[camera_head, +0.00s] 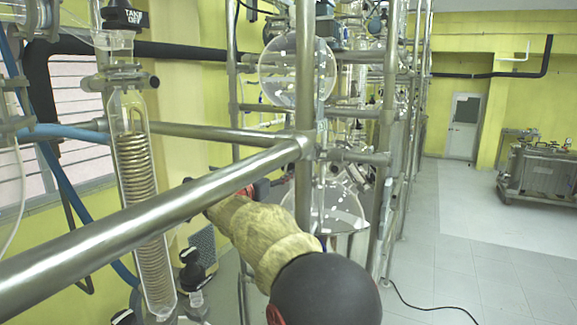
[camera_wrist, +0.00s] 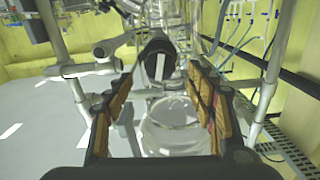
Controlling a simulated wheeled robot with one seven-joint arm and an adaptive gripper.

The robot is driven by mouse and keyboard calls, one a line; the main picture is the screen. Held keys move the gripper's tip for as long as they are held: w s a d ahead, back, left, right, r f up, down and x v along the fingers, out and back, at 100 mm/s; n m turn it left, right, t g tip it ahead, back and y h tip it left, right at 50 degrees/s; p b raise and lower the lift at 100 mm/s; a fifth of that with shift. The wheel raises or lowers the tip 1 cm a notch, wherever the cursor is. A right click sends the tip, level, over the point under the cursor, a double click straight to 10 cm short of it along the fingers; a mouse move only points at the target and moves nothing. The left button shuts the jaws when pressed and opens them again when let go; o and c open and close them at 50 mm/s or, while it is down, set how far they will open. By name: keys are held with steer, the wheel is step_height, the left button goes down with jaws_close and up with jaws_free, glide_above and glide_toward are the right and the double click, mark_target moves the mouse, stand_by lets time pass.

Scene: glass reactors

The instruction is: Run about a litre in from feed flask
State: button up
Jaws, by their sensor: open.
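My gripper (camera_wrist: 155,88) is open in the wrist view, with a brown-padded finger on each side. A black knob with a white bar across its face (camera_wrist: 158,62) shows in the gap between the fingers, beyond or near the tips; I see no contact. A round clear glass vessel (camera_wrist: 172,128) lies below the knob. In the head view a large round glass flask (camera_head: 283,72) hangs high in the frame and another glass vessel (camera_head: 340,208) sits lower. I cannot tell which is the feed flask. In the head view my arm hides most of the gripper.
A steel pipe (camera_head: 150,225) crosses close in front of my arm in the head view. A glass coil condenser (camera_head: 136,180) stands at left, with a black "TAKE OFF" knob (camera_head: 122,16) above it. Open floor (camera_head: 470,250) lies at right, with a steel unit (camera_head: 545,172) beyond.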

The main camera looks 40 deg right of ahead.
mark_target(286, 166)
steer(key=shift+p+x, duration=0.35)
steer(key=shift+x, duration=3.6)
steer(key=c, duration=0.3)
steer(key=c, duration=0.9)
